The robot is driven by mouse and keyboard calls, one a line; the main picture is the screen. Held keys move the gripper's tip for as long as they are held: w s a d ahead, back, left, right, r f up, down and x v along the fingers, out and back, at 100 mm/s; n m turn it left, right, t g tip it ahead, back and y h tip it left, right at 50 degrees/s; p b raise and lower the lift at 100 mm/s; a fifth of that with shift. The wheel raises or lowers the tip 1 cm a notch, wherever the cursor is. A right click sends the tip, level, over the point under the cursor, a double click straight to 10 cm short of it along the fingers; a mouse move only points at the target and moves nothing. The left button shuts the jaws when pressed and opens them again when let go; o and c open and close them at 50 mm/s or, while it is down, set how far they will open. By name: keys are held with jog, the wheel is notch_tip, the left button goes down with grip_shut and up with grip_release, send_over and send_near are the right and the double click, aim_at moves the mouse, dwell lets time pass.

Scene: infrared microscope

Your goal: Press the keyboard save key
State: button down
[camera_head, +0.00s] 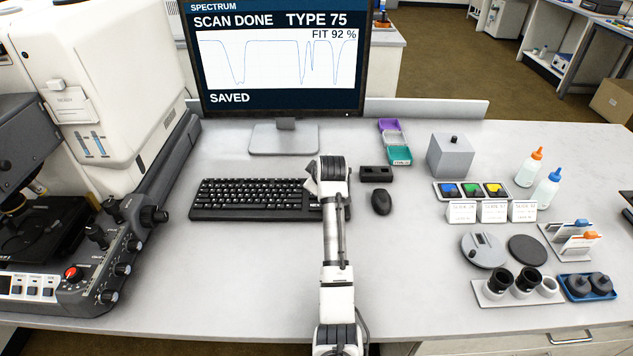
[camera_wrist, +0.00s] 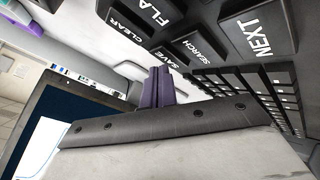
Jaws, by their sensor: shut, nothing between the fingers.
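The black keyboard (camera_head: 250,198) lies on the bench in front of the monitor (camera_head: 282,60), and its right end is partly hidden by my arm. In the wrist view the labelled keys show large and close: the save key (camera_wrist: 166,58) sits between the CLEAR key (camera_wrist: 126,27) and the SEARCH key (camera_wrist: 202,49). My gripper (camera_wrist: 158,86) is shut and empty, its purple-grey fingertips right by the save key. I cannot tell whether they touch it. In the head view the fingertips are hidden by my arm. The screen reads SCAN DONE, TYPE 75, FIT 92 % and SAVED.
A black mouse (camera_head: 381,202) and a small black block (camera_head: 376,174) lie just right of my arm. The microscope's control unit (camera_head: 110,250) stands at the left. Sample trays, bottles and holders fill the right side.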

jog(key=shift+r, duration=0.4)
notch_tip(320, 180, up, 5)
jog(key=p, duration=0.4)
dwell(0.8)
